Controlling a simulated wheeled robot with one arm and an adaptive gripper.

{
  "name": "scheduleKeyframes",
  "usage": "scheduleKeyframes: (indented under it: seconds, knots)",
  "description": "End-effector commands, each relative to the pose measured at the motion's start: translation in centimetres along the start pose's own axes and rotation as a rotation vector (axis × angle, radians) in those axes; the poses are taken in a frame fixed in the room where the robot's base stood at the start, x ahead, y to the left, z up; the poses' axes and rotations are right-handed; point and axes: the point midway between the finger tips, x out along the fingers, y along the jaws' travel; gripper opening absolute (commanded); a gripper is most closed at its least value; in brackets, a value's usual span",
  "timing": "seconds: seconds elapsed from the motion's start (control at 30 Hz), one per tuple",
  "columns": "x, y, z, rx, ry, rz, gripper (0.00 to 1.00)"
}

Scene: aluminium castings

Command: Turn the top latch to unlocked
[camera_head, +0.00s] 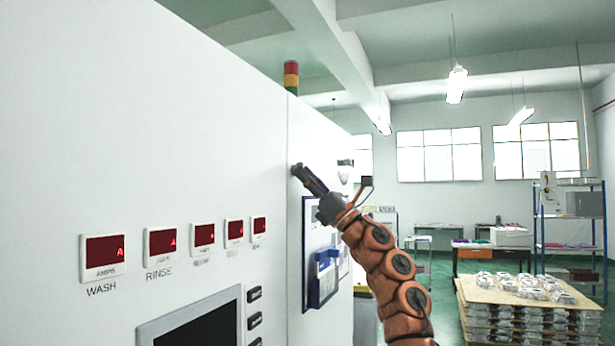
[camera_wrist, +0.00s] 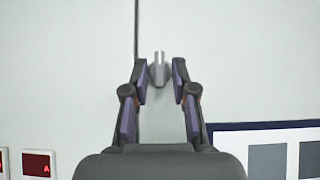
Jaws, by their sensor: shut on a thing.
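The top latch (camera_wrist: 158,72) is a small grey piece on the white cabinet panel, beside a dark vertical seam. In the wrist view it sits between the two fingertips of my gripper (camera_wrist: 160,75), which is shut on it. In the head view my gripper (camera_head: 297,171) reaches the panel just right of the seam, and its dark fingers hide the latch there. Whether the latch is turned is hard to tell.
The white cabinet (camera_head: 170,130) fills the left side, with several red displays (camera_head: 105,251). A blue-edged board (camera_head: 309,215) with a blue holder (camera_head: 325,280) is below my gripper. A pallet of castings (camera_head: 520,300) stands right.

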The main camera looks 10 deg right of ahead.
Motion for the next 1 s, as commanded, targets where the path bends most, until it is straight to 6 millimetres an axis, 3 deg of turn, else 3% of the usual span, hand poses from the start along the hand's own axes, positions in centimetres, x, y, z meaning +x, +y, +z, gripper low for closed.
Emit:
scheduleKeyframes:
  seconds: [0.17, 0.2, 0.3, 0.67, 1.0]
  knots:
    - [0.2, 0.2, 0.4, -0.001, -0.005, 0.001, 0.0]
    - [0.2, 0.2, 0.4, -0.001, -0.006, 0.0, 0.28]
    - [0.2, 0.2, 0.3, 0.0, -0.005, 0.0, 0.36]
    - [-0.1, 0.0, 0.1, 0.001, -0.001, -0.001, 0.36]
    - [-2.4, -0.1, 0.0, -0.001, -0.001, -0.001, 0.36]
